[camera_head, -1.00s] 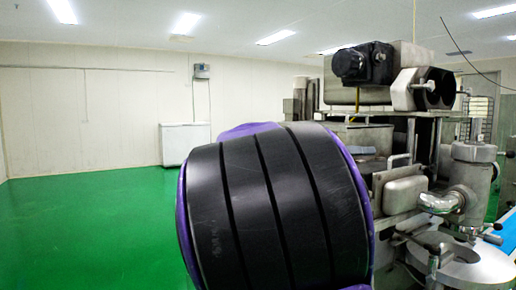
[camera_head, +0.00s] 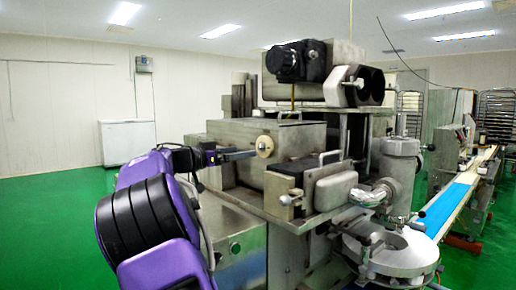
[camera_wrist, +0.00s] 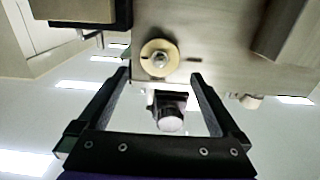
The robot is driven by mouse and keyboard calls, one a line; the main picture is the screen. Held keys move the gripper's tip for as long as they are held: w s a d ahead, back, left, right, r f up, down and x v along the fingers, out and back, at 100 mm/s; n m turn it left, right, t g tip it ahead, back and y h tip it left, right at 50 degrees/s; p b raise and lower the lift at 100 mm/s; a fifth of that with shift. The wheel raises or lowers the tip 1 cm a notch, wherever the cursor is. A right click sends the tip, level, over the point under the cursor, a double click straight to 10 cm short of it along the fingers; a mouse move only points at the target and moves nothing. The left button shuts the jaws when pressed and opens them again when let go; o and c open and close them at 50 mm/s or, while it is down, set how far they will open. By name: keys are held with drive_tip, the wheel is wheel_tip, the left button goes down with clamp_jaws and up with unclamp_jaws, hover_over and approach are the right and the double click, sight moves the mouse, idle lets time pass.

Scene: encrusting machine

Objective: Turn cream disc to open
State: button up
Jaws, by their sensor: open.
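The cream disc (camera_head: 265,146) is a small round plate on the front of a grey metal box on the machine. In the wrist view the cream disc (camera_wrist: 147,55) has a shiny metal knob at its centre. My gripper (camera_head: 247,155) is level with the disc and just left of it in the head view. In the wrist view my gripper (camera_wrist: 160,76) is open, with nothing between its fingers. The disc lies just beyond the fingertips, roughly centred between them. Whether a fingertip touches it I cannot tell.
The steel encrusting machine (camera_head: 300,135) fills the middle. A black motor unit (camera_head: 296,62) sits above the box. A round steel table (camera_head: 400,250) and blue conveyor (camera_head: 450,205) stand to the right. Green floor (camera_head: 45,215) is open at left, before a white chest (camera_head: 128,142).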

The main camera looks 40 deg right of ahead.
sight(263, 148)
drive_tip(key=d, duration=0.5)
drive_tip(key=d+p, duration=0.1)
drive_tip(key=d, duration=0.2)
drive_tip(key=shift+w, duration=0.35)
drive_tip(key=shift+c, duration=0.3)
drive_tip(key=c, duration=1)
